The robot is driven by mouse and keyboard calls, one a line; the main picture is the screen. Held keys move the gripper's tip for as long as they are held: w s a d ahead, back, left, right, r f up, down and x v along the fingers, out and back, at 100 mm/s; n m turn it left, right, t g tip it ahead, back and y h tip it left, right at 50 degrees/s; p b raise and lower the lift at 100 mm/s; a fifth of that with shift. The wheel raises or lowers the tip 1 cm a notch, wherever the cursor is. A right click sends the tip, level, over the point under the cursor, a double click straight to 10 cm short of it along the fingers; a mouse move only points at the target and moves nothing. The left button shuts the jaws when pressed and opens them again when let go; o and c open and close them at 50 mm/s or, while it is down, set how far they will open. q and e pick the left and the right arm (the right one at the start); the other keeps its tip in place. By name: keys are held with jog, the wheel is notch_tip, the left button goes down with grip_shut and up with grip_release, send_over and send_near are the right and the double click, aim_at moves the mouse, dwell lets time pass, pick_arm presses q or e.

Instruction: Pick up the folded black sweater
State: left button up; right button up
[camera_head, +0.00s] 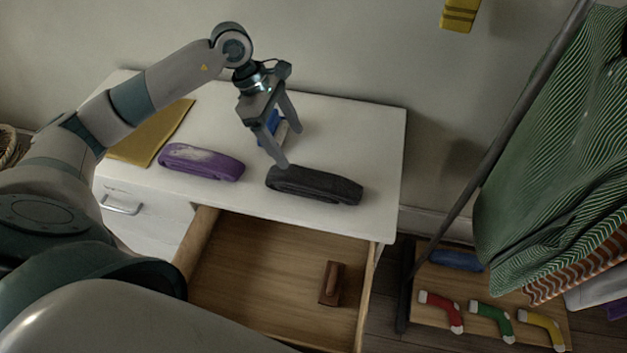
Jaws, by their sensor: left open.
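The folded black sweater (314,185) is a dark, long, flattened roll lying on the white dresser top near its front right edge. My left gripper (291,149) is open and points downward, just above and behind the left part of the sweater. One fingertip appears close to the sweater's back left edge; I cannot tell whether it touches. Nothing is held between the fingers. A small blue and pale object shows behind the fingers, partly hidden. My right gripper is not in view.
A purple folded garment (201,162) lies left of the sweater, with a yellow folder-like sheet (152,134) behind it. The open wooden drawer (262,270) below holds a brown block (333,284). At right, a clothes rack holds a green striped garment (555,165), with colored socks (491,320) below.

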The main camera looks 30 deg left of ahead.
aim_at(312, 177)
pick_arm(q)
jog(key=p+x, duration=0.3)
jog(key=x, duration=0.5)
jog(key=shift+d+f, duration=0.15)
jog(key=shift+d, duration=0.05)
jog(key=shift+d+f, duration=0.15)
jog(key=shift+f, duration=0.45)
jog(key=p, duration=0.1)
jog(key=d+f+p, duration=0.1)
jog(key=shift+w+d+f+p, duration=0.15)
jog(key=shift+f+p, duration=0.15)
jog(key=shift+p, duration=0.05)
jog(key=shift+p+x, duration=0.5)
jog(key=shift+x, duration=0.55)
jog(key=shift+d+f, duration=0.2)
jog(key=shift+f, duration=0.35)
jog(key=shift+w+r, duration=0.1)
jog(key=c, duration=1.4)
